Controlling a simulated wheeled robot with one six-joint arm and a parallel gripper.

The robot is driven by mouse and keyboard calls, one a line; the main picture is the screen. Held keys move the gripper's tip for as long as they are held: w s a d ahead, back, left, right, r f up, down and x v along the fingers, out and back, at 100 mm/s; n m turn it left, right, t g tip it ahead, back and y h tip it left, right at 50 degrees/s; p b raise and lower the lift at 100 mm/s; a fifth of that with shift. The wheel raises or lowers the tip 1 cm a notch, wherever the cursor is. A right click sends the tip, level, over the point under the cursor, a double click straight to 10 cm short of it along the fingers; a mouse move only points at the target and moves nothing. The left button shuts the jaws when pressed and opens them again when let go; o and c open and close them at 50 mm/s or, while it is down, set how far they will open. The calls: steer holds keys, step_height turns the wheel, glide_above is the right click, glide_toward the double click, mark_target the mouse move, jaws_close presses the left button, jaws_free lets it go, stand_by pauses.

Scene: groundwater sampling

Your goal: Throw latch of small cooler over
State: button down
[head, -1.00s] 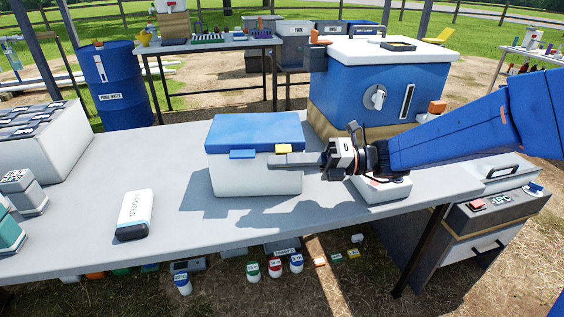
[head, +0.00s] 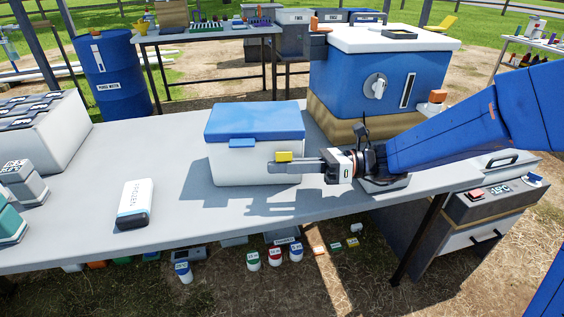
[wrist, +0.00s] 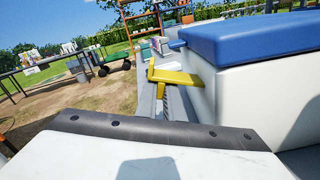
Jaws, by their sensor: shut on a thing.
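The small cooler (head: 255,166), white with a blue lid (head: 254,121), stands on the grey table with its lid down. A blue tab (head: 241,143) is on the lid's front edge. The yellow latch (head: 284,156) is at the right part of the cooler's front, below the lid edge. My gripper (head: 284,165) reaches in from the right, at the cooler's front, and is shut on the yellow latch. In the wrist view the yellow latch (wrist: 176,77) is at the fingers, beside the cooler's white wall (wrist: 250,108); the fingertips are partly hidden.
A large blue cooler (head: 378,83) stands behind my arm. White cases (head: 40,138) sit at the left edge.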

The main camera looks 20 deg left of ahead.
steer(key=shift+f+n, duration=0.25)
steer(key=shift+n, duration=0.35)
steer(key=c, duration=1.9)
jaws_free()
steer(key=shift+o, duration=0.2)
steer(key=v, duration=1.2)
